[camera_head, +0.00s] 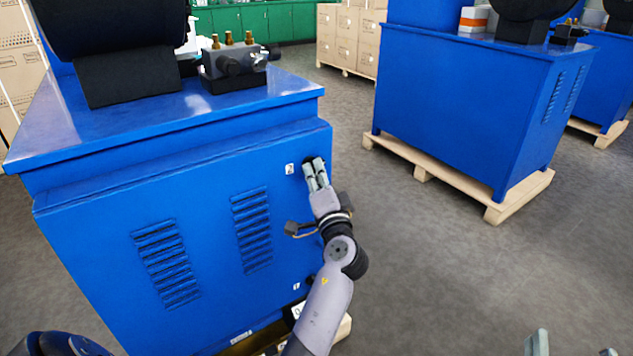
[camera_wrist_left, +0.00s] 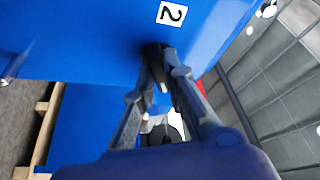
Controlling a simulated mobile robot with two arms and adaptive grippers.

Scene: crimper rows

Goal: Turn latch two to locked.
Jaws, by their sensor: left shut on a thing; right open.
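My left gripper (camera_head: 315,165) is at the upper right of the near blue cabinet's front. In the left wrist view its fingers (camera_wrist_left: 160,72) are shut on a black latch (camera_wrist_left: 152,52), just below a white label marked 2 (camera_wrist_left: 171,13). In the head view the fingers mostly hide this latch, and a small white label (camera_head: 290,169) shows beside it. How far the latch is turned is unclear. A lower dark latch (camera_head: 310,280) with its own label (camera_head: 296,286) is partly behind my arm. My right gripper (camera_head: 572,348) is open and empty at the bottom right.
The near cabinet (camera_head: 110,240) has two louvred vents and machine parts on top. Another blue cabinet (camera_head: 460,110) stands on a wooden pallet (camera_head: 500,208) at the right. Grey floor (camera_head: 430,270) between them is clear. Cardboard boxes (camera_head: 350,38) stand at the back.

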